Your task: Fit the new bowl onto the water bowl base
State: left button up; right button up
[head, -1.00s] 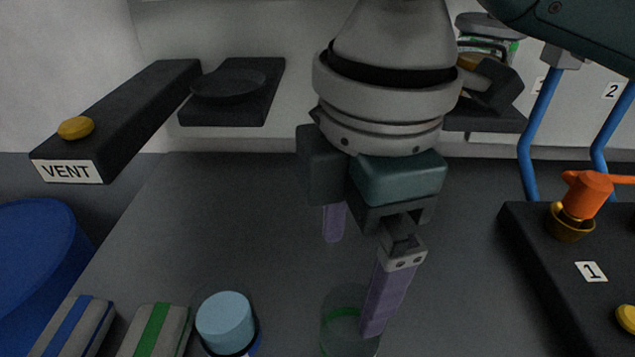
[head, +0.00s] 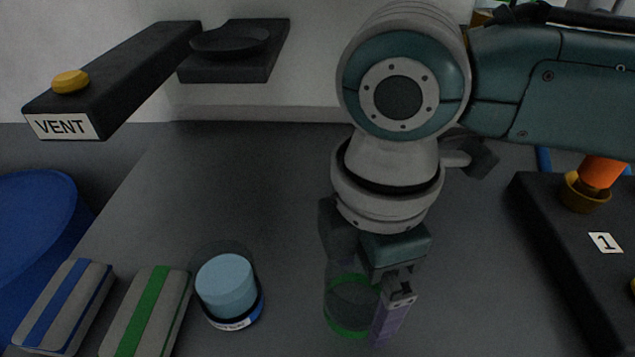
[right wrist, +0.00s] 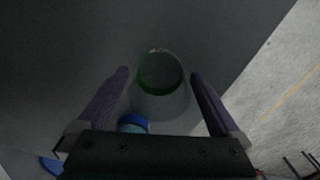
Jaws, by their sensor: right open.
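A clear, round bowl or cup with a green band (head: 345,318) stands on the dark counter in front of me. My right gripper (head: 360,325) points down at it and is open. In the right wrist view, the green-banded vessel (right wrist: 162,75) lies between the two purple fingers of the gripper (right wrist: 158,74), with gaps showing at both sides. A similar clear vessel with a blue band and pale blue contents (head: 228,288) stands to its left. A shallow black dish (head: 230,41) sits on a dark block at the back. I cannot tell which is the water bowl base.
Two grey packs, one blue-striped (head: 62,308) and one green-striped (head: 148,312), lie at front left. A VENT box (head: 110,80) with a yellow button juts out at left. A dark unit with an orange handle (head: 602,172) stands at right. The counter behind the vessels is clear.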

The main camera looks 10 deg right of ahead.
jog(key=c, duration=1.5)
jog(key=shift+r, duration=0.4)
jog(key=shift+c, duration=0.2)
notch_tip(320, 180, up, 20)
jog(key=p, duration=0.5)
notch_tip(320, 180, up, 9)
jog(key=m+p, duration=0.5)
jog(key=m, duration=0.4)
send_over(360, 298)
jog(key=w+d, duration=0.1)
jog(key=d, duration=0.3)
jog(key=d+r+m+p, duration=0.4)
jog(key=r+m+p, duration=0.2)
jog(key=r+m, duration=0.4)
jog(key=s+r+p, duration=0.2)
jog(key=r+p, duration=1.5)
jog(key=p, duration=0.1)
jog(key=s+r+p, duration=0.3)
jog(key=r+p, duration=1.4)
jog(key=p, duration=0.1)
jog(key=shift+a+n, duration=0.3)
jog(key=shift+a, duration=0.05)
